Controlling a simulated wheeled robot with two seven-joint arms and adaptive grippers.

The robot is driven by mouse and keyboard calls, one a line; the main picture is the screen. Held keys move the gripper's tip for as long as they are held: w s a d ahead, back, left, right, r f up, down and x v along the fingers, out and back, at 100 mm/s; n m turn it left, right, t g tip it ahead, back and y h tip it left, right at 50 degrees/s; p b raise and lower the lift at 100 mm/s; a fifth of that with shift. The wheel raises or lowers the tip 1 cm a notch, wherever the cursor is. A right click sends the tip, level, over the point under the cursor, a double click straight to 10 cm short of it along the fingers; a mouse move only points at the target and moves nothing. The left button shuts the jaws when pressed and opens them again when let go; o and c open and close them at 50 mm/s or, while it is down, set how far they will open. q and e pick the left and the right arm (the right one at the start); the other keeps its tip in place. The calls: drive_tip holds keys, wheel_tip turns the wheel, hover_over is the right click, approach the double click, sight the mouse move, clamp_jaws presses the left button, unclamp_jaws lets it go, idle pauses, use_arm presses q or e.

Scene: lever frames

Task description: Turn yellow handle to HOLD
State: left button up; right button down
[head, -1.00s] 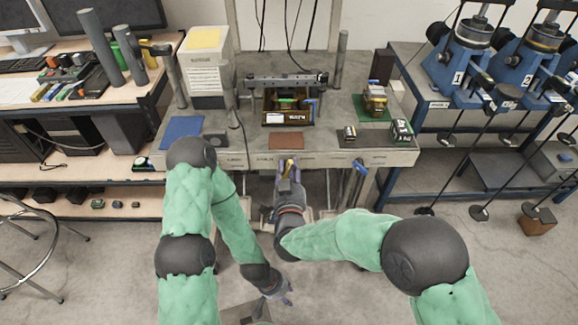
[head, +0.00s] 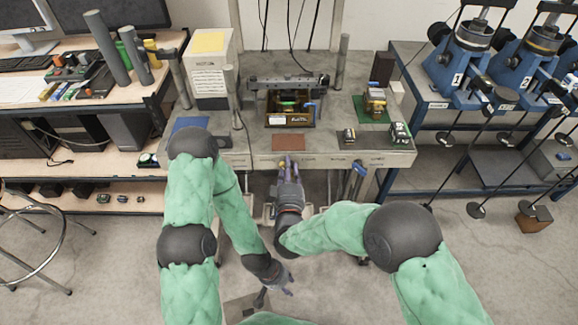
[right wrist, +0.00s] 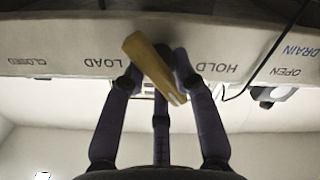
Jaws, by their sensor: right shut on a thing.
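The yellow handle (right wrist: 150,62) shows in the right wrist view as a tilted bar, running from upper left to lower right in front of the bench's front face. My right gripper (right wrist: 160,78) has its fingers around it and is shut on it. The upside-down labels LOAD (right wrist: 103,62) and HOLD (right wrist: 217,68) stand on either side of the handle. In the head view my right gripper (head: 288,170) is at the bench's front edge and largely hides the handle. My left gripper (head: 284,284) hangs low, away from the bench; its finger opening is unclear.
A label OPEN (right wrist: 286,72) and a blue handle (head: 357,176) lie to the right along the bench front. The bench top (head: 250,140) carries a dark fixture (head: 290,108), a brown mat (head: 289,142) and small parts. Blue machines (head: 458,65) stand at the right.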

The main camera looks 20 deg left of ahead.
drive_tip(key=shift+n+p, duration=0.3)
drive_tip(key=shift+n, duration=0.6)
drive_tip(key=c, duration=1)
unclamp_jaws()
drive_tip(key=shift+c, duration=0.2)
drive_tip(key=v, duration=1.2)
